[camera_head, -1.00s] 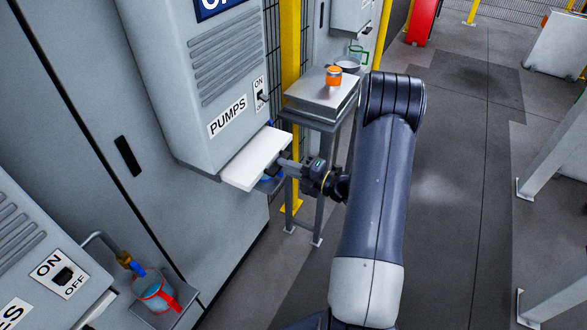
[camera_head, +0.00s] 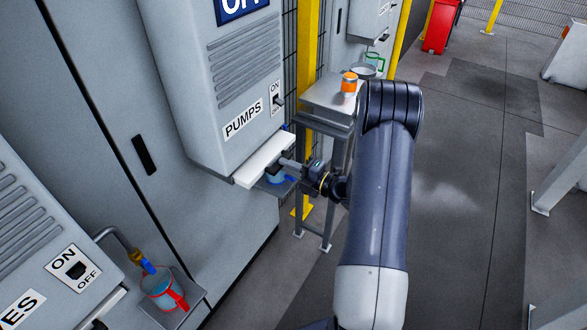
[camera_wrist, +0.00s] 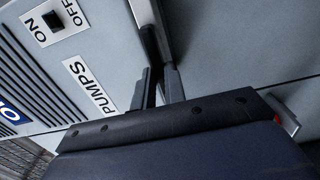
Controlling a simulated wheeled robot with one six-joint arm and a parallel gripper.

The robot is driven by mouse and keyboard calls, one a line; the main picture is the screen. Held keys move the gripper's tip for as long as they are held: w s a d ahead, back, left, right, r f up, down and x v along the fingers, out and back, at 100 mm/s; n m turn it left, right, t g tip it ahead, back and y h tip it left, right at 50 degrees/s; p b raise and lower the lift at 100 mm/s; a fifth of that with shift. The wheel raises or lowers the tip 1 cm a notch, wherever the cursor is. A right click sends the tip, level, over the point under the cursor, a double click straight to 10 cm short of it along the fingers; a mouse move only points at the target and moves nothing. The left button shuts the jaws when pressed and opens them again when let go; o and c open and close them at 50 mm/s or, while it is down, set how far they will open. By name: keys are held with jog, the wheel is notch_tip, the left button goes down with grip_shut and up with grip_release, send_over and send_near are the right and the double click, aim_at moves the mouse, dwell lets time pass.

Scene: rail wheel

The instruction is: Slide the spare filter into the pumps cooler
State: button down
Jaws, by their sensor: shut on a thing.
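The spare filter is a flat white slab (camera_head: 262,160) at the bottom of the pumps cooler (camera_head: 222,100), the grey box labelled PUMPS. Part of the slab sticks out at the cooler's front, and the rest is hidden inside the cooler. My gripper (camera_head: 284,164) is shut on the slab's outer edge. In the wrist view the gripper fingers (camera_wrist: 160,86) stand close together at the cooler's lower edge, beside the PUMPS label. How deep the slab sits cannot be told.
A metal stand (camera_head: 335,95) with an orange-and-white container (camera_head: 349,82) stands beyond my gripper. Another cooler (camera_head: 40,215) and a red-handled jug (camera_head: 162,290) are at the lower left. Open floor lies right.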

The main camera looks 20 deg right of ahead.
aim_at(274, 163)
jog(key=shift+x, duration=1.1)
jog(key=shift+w+a, duration=0.35)
jog(key=shift+w, duration=0.15)
jog(key=shift+x, duration=0.95)
jog(key=c, duration=1.4)
grip_release()
jog(key=shift+s+d, duration=0.1)
jog(key=b+v, duration=0.2)
jog(key=v, duration=0.8)
jog(key=shift+s+d, duration=0.2)
jog(key=shift+s, duration=0.05)
